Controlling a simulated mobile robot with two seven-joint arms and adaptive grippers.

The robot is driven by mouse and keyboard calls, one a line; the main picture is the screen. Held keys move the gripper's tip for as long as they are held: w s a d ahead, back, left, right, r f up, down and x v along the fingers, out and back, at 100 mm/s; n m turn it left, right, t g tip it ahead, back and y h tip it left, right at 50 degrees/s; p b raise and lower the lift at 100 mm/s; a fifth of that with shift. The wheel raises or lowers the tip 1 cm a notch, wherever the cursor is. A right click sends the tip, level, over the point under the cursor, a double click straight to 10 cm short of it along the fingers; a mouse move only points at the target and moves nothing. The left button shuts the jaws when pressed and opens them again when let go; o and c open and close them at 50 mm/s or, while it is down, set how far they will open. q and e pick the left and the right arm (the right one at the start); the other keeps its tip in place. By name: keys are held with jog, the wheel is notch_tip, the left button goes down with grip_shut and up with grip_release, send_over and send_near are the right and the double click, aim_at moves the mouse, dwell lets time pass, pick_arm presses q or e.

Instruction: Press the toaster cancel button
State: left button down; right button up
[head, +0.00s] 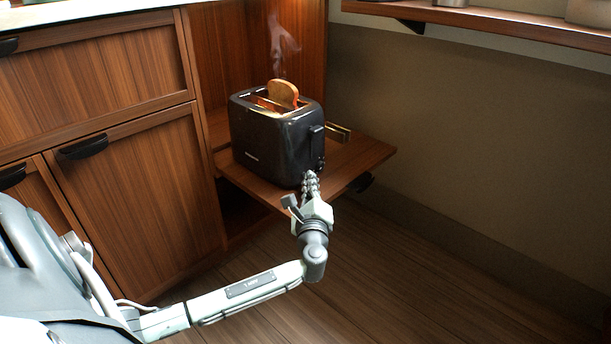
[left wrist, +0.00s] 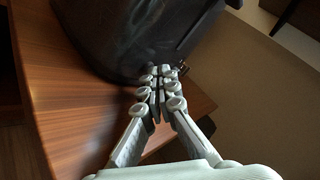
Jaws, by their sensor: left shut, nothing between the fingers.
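A black toaster (head: 268,138) stands upright on a pull-out wooden shelf (head: 372,155). A slice of toast (head: 284,93) sticks out of its top slot, with smoke above it. A lever and small controls (head: 319,163) are on its right end; I cannot make out the cancel button itself. My left gripper (head: 311,177) is shut and empty, with its fingertips close to the lower part of that end. In the left wrist view the shut fingertips (left wrist: 162,72) lie beside the lower edge of the dark toaster (left wrist: 135,35); I cannot tell whether they touch it. My right gripper is not in view.
Wooden cabinets (head: 120,180) with black handles stand to the left. A wall shelf (head: 500,22) holding items is at the upper right. The floor and the space right of the pull-out shelf are clear.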

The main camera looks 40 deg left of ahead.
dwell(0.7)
pick_arm(q)
jog(key=shift+s+d, duration=0.1)
jog(key=shift+d, duration=0.8)
jog(key=shift+s+d+p, duration=0.2)
jog(key=shift+d+p, duration=0.15)
jog(key=shift+d, duration=2.15)
